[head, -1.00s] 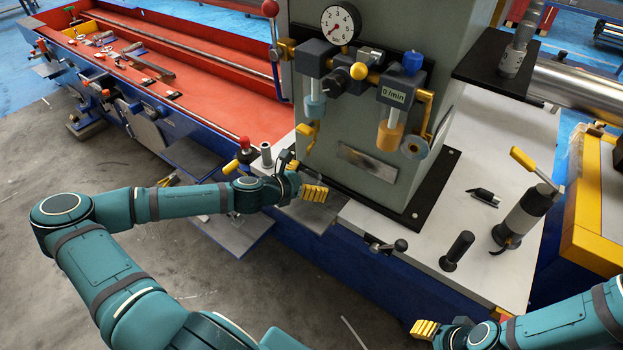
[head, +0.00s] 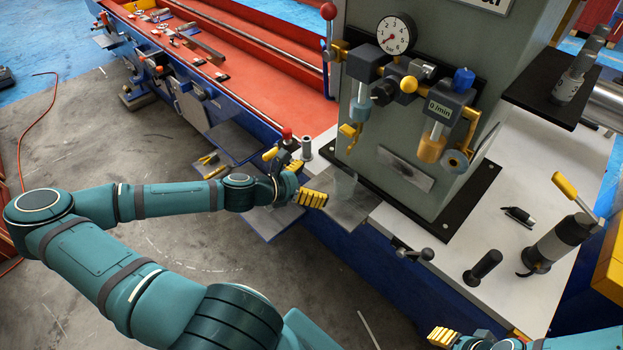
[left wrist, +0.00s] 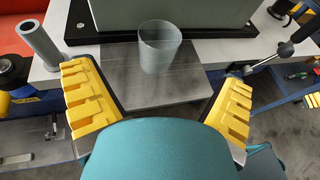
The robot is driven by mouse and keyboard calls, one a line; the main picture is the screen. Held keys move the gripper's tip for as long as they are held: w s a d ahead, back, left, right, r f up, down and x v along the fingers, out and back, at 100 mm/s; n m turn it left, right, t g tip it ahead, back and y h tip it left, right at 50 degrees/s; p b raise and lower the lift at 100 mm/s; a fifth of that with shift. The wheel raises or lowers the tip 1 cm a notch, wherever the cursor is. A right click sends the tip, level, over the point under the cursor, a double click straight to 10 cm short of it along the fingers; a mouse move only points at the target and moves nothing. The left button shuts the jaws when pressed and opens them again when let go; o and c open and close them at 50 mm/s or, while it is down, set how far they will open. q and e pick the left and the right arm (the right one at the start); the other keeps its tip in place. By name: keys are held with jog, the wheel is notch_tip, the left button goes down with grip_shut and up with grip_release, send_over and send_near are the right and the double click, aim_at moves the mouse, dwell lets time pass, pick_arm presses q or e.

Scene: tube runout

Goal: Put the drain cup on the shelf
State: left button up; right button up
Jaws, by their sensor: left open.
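The drain cup, a clear grey see-through cup (left wrist: 160,47), stands upright on a grey metal shelf (left wrist: 150,90) in front of the machine column. In the head view the cup (head: 344,187) is faint, and the shelf (head: 352,214) juts from the machine's front edge. My left gripper (head: 303,183) is open and empty, just left of the cup. In the left wrist view its yellow fingers (left wrist: 158,80) are spread wide on either side, with the cup beyond them, apart from both. My right gripper (head: 442,336) is at the bottom edge, its jaws unclear.
The column carries a gauge (head: 396,34), valves and a flow display (head: 441,108) above the shelf. A short grey tube (head: 307,148) stands left of the cup. A black-knobbed lever (head: 414,253) and a black handle (head: 482,268) are to the right.

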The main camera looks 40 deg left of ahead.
pick_arm(q)
jog(key=shift+s+r, duration=0.1)
jog(key=shift+s, duration=0.15)
jog(key=d+f+m+g+h, duration=0.1)
jog(key=d+m, duration=0.1)
jog(key=d, duration=0.1)
jog(key=w+d+f+m+g+h, duration=0.1)
jog(key=d+f+m, duration=0.1)
jog(key=d, duration=0.2)
jog(key=d+f+m+g, duration=0.1)
jog(key=d, duration=0.3)
jog(key=shift+w+d+f+m+h, duration=0.15)
jog(key=shift+d+f+m+h, duration=0.1)
jog(key=shift+f+m+h, duration=0.15)
jog(key=s+d+f+m+g+y, duration=0.2)
jog(key=s+d+f+m+g, duration=0.2)
jog(key=d+m, duration=0.3)
jog(key=s+d+f+m+g+y, duration=0.1)
jog(key=s+d+f+m+g, duration=0.3)
jog(key=m, duration=1.3)
jog(key=shift+s+d+f+m+y, duration=0.35)
jog(key=shift+d+f, duration=0.35)
jog(key=shift+d, duration=0.85)
